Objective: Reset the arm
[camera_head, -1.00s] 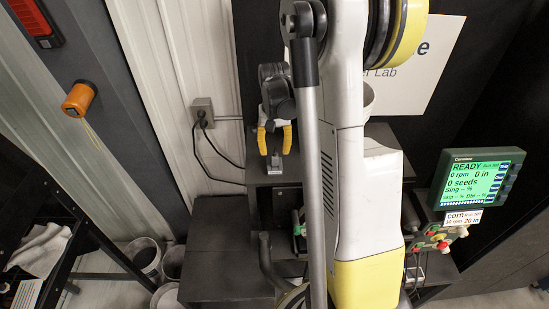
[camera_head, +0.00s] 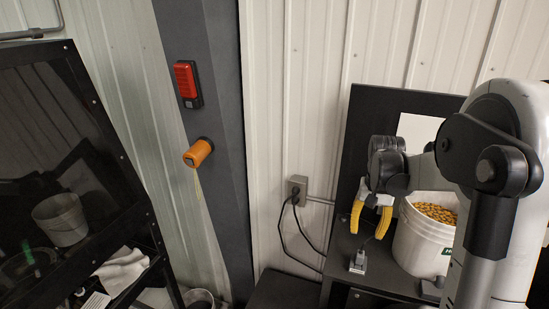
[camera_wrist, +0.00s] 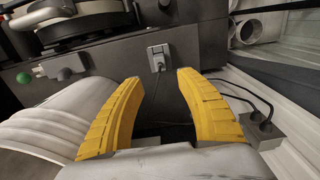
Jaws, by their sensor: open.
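My gripper (camera_head: 371,220) has two curved yellow fingers and hangs at the end of my arm, right of centre in the head view. Its fingers are spread apart with nothing between them. In the wrist view the gripper (camera_wrist: 158,80) is also open and empty. A small grey device with a cable (camera_head: 358,262) sits on the dark bench just below the fingertips in the picture; the wrist view shows it too (camera_wrist: 158,57), beyond the fingertips. I cannot tell the exact gap to it.
A white bucket of yellow kernels (camera_head: 418,243) stands right of my gripper. A wall outlet (camera_head: 297,188) with black cords is to its left. An orange cylinder (camera_head: 198,153) and a red box (camera_head: 187,84) are on the dark post. A black rack (camera_head: 130,190) stands at left.

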